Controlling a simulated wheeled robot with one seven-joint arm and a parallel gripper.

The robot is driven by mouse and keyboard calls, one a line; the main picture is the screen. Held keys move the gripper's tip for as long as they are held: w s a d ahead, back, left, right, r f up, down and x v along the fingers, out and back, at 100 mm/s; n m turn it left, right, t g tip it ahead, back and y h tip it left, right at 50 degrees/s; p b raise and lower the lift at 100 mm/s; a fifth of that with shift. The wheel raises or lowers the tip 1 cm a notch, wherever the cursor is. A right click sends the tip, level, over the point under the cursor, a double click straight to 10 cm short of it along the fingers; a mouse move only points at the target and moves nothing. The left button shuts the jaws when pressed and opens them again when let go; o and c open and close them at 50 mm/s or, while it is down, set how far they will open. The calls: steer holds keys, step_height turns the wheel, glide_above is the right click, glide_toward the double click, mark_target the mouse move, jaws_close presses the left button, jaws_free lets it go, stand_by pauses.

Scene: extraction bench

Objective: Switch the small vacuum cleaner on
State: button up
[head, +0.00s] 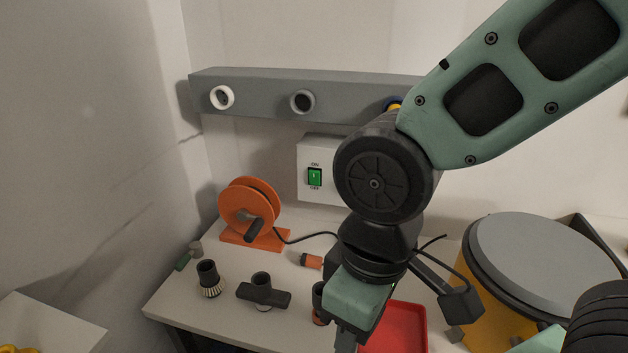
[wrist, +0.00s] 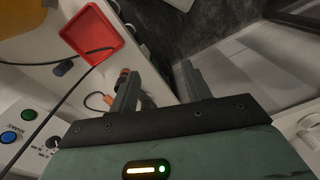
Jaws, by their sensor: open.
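A yellow drum with a round grey lid (head: 535,255), which looks like the vacuum cleaner's body, stands at the right of the bench in the head view. A white wall box (head: 313,145) carries a green rocker switch (head: 315,177) marked ON above and OFF below. I cannot tell what it feeds. In the wrist view a pale panel with a green button (wrist: 28,114), a blue button (wrist: 8,137) and a dark knob (wrist: 53,142) shows at lower left. My gripper (wrist: 160,85) is open and empty, pointing down over the bench's front; its fingertips are cut off in the head view (head: 345,346).
A red tray (head: 420,318) lies right of my gripper; it also shows in the wrist view (wrist: 72,37) with a black cable across it. An orange reel (head: 240,205), a round brush (head: 209,279) and a floor nozzle (head: 262,291) stand left. A grey duct (head: 265,88) runs along the wall.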

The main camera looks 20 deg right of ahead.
jaws_close()
stand_by(1.5)
